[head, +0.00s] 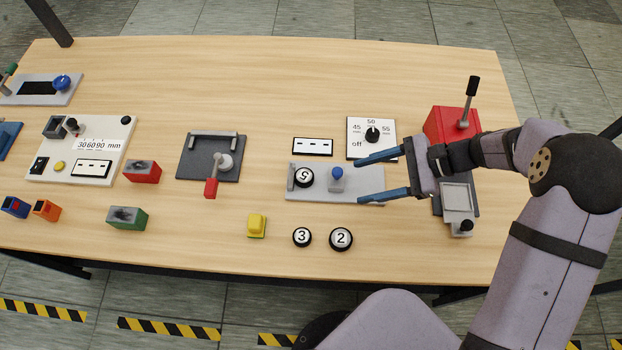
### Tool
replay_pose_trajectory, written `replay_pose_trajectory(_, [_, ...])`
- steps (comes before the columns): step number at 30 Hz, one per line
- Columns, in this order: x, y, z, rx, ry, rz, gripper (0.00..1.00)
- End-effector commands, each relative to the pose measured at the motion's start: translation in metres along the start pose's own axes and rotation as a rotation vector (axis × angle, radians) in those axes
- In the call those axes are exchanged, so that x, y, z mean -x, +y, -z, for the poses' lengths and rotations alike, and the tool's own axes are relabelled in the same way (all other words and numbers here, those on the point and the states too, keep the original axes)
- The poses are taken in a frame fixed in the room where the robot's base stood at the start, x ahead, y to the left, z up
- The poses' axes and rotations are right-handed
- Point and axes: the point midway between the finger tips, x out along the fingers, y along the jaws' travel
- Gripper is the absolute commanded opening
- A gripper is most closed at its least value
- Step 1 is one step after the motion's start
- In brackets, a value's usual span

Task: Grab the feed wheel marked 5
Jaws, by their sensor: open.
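The feed wheel marked 5 (304,177) is a black disc with a white face, its digit turned upside down. It sits at the left part of a grey plate (365,189), beside a small upright grey stop. My gripper (359,180) is open and empty, with blue fingers pointing left above the right part of that plate. A grey block with a blue knob (338,179) stands on the plate between the fingertips and the wheel. Feed wheels marked 3 (302,237) and 2 (341,239) lie on the table in front of the plate.
A white dial panel (383,128) and a small display (313,147) lie behind the plate. A red lever unit (450,124) stands at right. Table (250,85) behind is clear.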

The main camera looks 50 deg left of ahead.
Motion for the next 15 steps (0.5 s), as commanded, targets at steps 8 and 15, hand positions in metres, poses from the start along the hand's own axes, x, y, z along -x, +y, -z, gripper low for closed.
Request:
replay_pose_trajectory(8, [-0.06,-0.033,-0.007,-0.111,-0.177,0.016,0.6])
replay_pose_trajectory(15, [-0.069,-0.038,-0.01,-0.132,-0.21,0.02,0.6])
